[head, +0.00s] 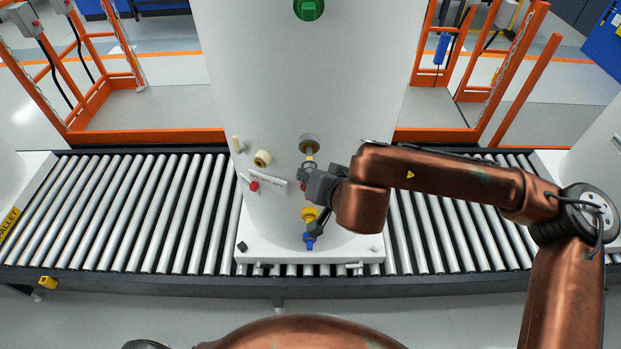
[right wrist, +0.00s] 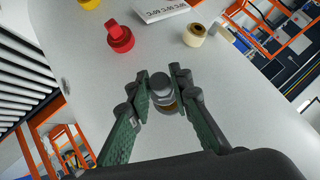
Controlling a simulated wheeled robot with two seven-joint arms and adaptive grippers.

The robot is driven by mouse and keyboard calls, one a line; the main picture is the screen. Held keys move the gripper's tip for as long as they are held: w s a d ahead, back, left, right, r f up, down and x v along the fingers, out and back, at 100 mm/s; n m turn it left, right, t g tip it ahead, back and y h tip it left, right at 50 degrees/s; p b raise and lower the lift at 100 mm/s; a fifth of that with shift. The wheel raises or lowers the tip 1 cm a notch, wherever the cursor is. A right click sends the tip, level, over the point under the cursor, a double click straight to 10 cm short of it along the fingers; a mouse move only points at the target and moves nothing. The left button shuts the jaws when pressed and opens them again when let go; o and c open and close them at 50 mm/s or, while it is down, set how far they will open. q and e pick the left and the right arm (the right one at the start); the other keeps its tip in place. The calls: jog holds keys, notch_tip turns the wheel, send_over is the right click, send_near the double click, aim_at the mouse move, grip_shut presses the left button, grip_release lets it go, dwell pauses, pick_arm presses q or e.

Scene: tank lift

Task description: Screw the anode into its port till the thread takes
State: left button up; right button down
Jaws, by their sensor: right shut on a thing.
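The white tank (head: 300,95) stands upright in the middle of the head view. My right gripper (head: 306,172) is at the tank's front, just below a round grey-brown fitting (head: 309,143). It is shut on the anode, whose brass-coloured part (head: 309,157) shows between the gripper and that fitting. In the right wrist view, the anode's grey hex head (right wrist: 160,84) sits between the fingertips of the gripper (right wrist: 160,92), with a brass edge under it. The port and thread are hidden behind the head and fingers, so I cannot tell whether they engage. My left gripper is not in view.
A cream fitting (head: 262,158), a red knob (head: 253,186), a white label plate (head: 268,180), a yellow fitting (head: 309,213) and a blue valve (head: 309,240) sit close around the gripper. The tank's base rests on a roller conveyor (head: 130,210). Orange frames (head: 100,100) stand behind.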

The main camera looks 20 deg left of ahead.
aim_at(313, 162)
jog(key=shift+w+a+b, duration=0.2)
jog(key=shift+w+a, duration=0.05)
jog(key=shift+w, duration=0.55)
jog(key=shift+w+a+b, duration=0.15)
jog(key=shift+w+a, duration=0.05)
jog(key=shift+w, duration=0.6)
jog(key=shift+w+a+b, duration=0.2)
jog(key=shift+w+a, duration=0.05)
jog(key=shift+w, duration=0.55)
jog(key=c, duration=1.7)
grip_release()
jog(key=shift+o, duration=0.2)
jog(key=shift+r, duration=0.1)
jog(key=v, duration=1.2)
